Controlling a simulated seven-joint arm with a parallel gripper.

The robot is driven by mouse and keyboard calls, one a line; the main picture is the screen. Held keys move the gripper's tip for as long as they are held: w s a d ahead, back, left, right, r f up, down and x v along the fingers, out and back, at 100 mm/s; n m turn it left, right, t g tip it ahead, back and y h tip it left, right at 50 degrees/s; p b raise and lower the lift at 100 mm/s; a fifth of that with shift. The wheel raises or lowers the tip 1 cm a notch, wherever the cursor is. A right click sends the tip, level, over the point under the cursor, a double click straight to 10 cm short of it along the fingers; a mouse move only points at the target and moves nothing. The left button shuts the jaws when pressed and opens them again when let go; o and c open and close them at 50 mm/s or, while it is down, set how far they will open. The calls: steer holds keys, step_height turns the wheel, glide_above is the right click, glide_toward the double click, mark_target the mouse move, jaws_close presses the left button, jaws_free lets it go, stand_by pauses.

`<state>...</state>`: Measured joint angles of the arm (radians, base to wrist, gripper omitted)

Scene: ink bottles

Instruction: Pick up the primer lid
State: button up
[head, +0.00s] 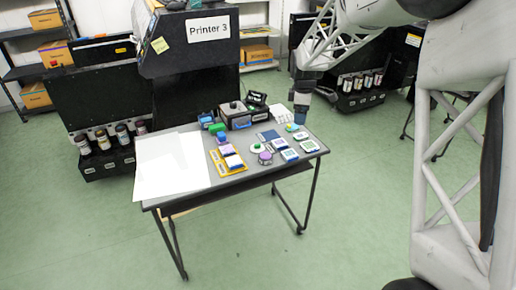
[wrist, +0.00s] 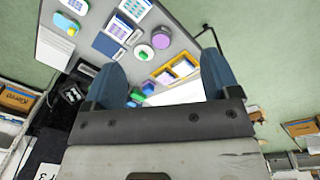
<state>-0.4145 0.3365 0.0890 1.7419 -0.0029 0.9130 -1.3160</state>
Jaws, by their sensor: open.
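No part is clearly marked as the primer lid, and I cannot tell which it is. A round purple-topped piece (head: 265,158) stands near the table's front edge; it also shows in the wrist view (wrist: 160,40). A white disc with a green knob (head: 257,147) lies just behind it and shows between my fingers in the wrist view (wrist: 144,52). My gripper (head: 300,116) hangs over the table's back right part, blue fingers pointing down. In the wrist view its fingers (wrist: 161,60) are spread wide with nothing between them; the table lies beyond the tips.
The grey table (head: 236,184) holds a white sheet (head: 168,168), a yellow tray (head: 217,164), blue-and-white boxes (head: 289,155) and a black device (head: 235,115). Bottles stand in black racks at left (head: 104,140) and right (head: 358,83). The printer (head: 190,60) rises behind.

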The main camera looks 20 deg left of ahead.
steer(key=w+a+f+n, duration=0.45)
steer(key=a+f, duration=0.35)
steer(key=a, duration=0.2)
steer(key=n, duration=0.3)
glide_above(256, 145)
steer(key=shift+g, duration=0.4)
step_height(256, 145, down, 10)
steer(key=shift+w+r, duration=0.1)
steer(key=shift+r, duration=0.1)
steer(key=shift+f, duration=1.3)
steer(key=shift+f, duration=2.6)
steer(key=c, duration=0.6)
